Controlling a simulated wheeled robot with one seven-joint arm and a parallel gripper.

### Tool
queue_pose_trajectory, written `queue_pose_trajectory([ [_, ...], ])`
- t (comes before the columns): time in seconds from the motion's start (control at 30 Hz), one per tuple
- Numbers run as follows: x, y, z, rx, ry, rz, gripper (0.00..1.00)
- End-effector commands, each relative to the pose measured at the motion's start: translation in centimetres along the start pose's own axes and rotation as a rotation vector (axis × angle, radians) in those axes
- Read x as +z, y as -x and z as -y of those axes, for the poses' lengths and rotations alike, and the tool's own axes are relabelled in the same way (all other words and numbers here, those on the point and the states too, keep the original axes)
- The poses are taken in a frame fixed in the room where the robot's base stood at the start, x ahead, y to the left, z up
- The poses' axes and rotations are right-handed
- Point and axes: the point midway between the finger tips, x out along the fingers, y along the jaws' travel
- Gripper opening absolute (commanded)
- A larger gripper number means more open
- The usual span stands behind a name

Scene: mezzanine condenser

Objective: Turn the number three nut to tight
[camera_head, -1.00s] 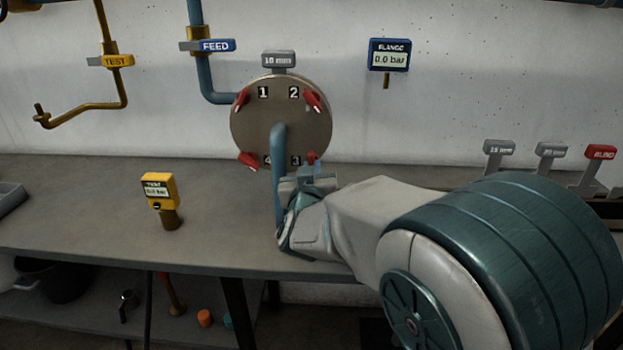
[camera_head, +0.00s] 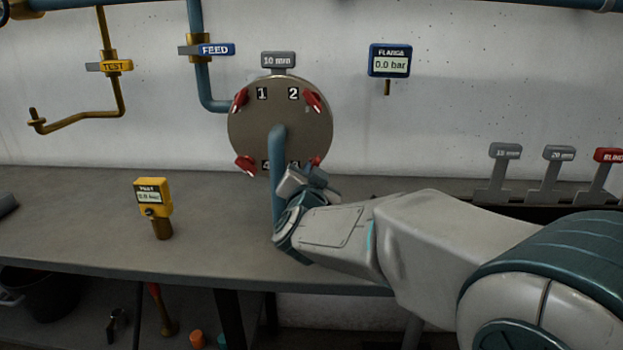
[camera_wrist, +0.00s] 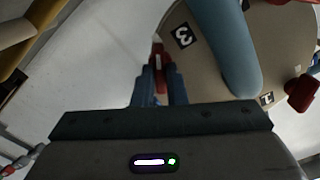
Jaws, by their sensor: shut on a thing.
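The round grey flange (camera_head: 310,125) is on the wall, with red nuts near the painted numbers 1, 2, 3 and 4. The number three nut (camera_head: 315,162) is at its lower right, mostly hidden behind my gripper (camera_head: 316,172) in the head view. In the wrist view the red nut (camera_wrist: 158,55) stands between the fingers of my gripper (camera_wrist: 158,80), beside the label 3 (camera_wrist: 183,36). The fingers are shut on it. A blue pipe (camera_head: 278,150) comes out of the flange centre and runs down, close beside my gripper.
A blue gauge (camera_head: 390,62) on the wall reads 0.0 bar. A yellow test gauge (camera_head: 154,198) stands on the bench (camera_head: 80,225). Tagged plates (camera_head: 505,170) stand in a rack at the right. The bench left of the pipe is mostly clear.

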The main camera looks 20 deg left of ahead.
Motion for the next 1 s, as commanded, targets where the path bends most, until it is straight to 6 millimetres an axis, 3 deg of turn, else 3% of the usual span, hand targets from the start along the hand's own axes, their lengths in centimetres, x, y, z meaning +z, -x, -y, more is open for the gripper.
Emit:
queue_pose_trajectory([
  [0.5,0.0,0.0,-0.05,0.002,-0.02,0.0,0.0],
  [0.53,0.0,0.0,-0.05,0.002,-0.019,0.0,0.2],
  [0.6,0.0,0.0,-0.05,0.002,-0.019,0.0,0.34],
  [1.0,-0.02,0.92,0.07,0.0,-0.019,0.002,0.34],
])
